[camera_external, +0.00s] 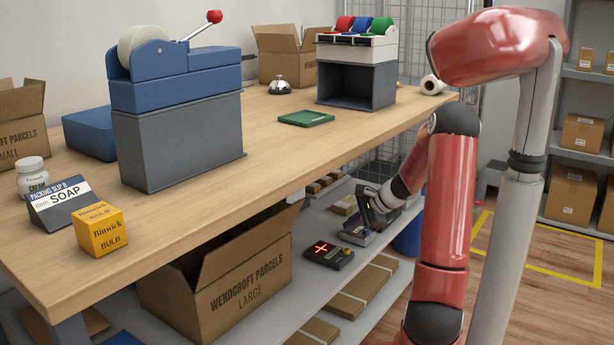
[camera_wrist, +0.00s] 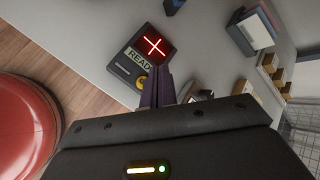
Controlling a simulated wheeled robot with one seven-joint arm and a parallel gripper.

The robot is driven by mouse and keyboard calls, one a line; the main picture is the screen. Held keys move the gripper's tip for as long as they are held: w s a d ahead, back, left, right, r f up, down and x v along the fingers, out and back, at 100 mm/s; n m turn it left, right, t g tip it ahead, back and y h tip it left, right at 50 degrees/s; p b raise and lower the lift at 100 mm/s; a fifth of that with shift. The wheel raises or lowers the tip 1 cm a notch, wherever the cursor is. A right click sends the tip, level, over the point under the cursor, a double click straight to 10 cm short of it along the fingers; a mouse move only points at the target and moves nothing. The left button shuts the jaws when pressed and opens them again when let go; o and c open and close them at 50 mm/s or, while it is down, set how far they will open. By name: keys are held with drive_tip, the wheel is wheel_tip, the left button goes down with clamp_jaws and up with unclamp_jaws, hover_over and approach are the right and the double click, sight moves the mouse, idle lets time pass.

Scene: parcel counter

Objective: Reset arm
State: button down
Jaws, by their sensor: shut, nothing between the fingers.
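My gripper (camera_external: 370,207) is low beside the counter, over the lower shelf, at the end of my red and white arm. In the wrist view its two dark fingers (camera_wrist: 157,88) are together, with nothing between them. Just beyond the fingertips in that view is a small dark device (camera_wrist: 126,70) with a lit red cross, a label that reads "READ" and a yellow button. The same device (camera_external: 328,255) lies on the lower shelf in the external view, left of and below my gripper. I cannot tell whether the fingers touch it.
The wooden counter top (camera_external: 262,135) is above and left of my gripper. A large open carton (camera_external: 222,283) sits left on that shelf. The floor (camera_external: 530,275) at right is largely clear.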

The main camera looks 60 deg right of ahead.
drive_tip(key=s+a+r+n+g, duration=0.1)
drive_tip(key=s+a+r+n, duration=0.4)
drive_tip(key=a+n, duration=0.3)
drive_tip(key=s+a+r+n+g+h+p, duration=0.1)
drive_tip(key=s+a+r+n, duration=0.4)
drive_tip(key=a, duration=0.8)
drive_tip(key=s+a+r+n+g, duration=0.1)
drive_tip(key=s+a+r+n, duration=0.4)
drive_tip(key=a+n, duration=0.5)
drive_tip(key=shift+a+r+n+h+p, duration=0.25)
drive_tip(key=shift+n+h+p, duration=0.15)
drive_tip(key=shift+n, duration=0.3)
idle(0.5)
